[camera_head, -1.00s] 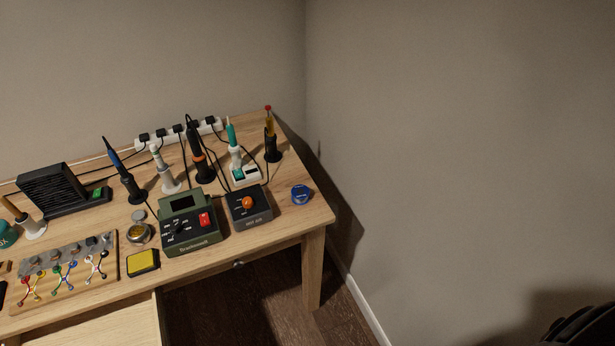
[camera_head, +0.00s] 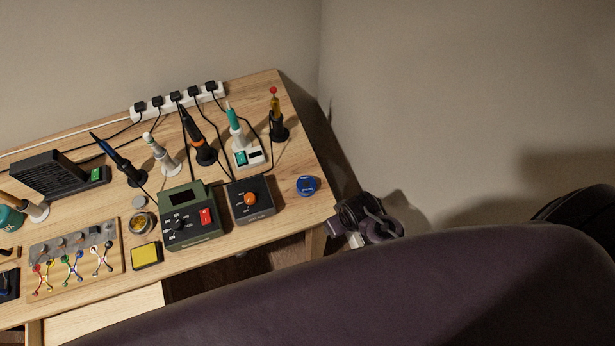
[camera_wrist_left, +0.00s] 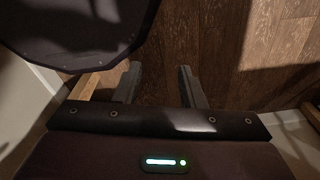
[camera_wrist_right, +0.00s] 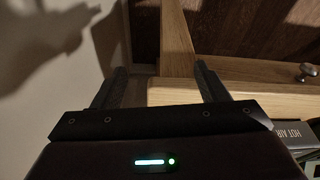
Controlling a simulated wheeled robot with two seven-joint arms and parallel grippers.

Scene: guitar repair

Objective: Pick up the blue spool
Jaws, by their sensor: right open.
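The blue spool (camera_head: 307,186) lies on the desk near its right edge, right of the hot air station, in the head view. It is a small round blue piece, and nothing touches it. My right gripper (camera_head: 352,238) is just off the desk's front right corner, to the right of and nearer than the spool. In the right wrist view my right gripper (camera_wrist_right: 160,70) is open and empty, with the desk edge beyond its fingers; the spool is not visible there. My left gripper (camera_wrist_left: 160,72) has its fingers apart and empty over the floor in the left wrist view.
The hot air station (camera_head: 251,199) stands left of the spool, with the green soldering station (camera_head: 188,220) further left. Several tool stands and a power strip (camera_head: 178,101) are behind. My dark arm covers the lower right. Bare desk (camera_head: 308,214) surrounds the spool.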

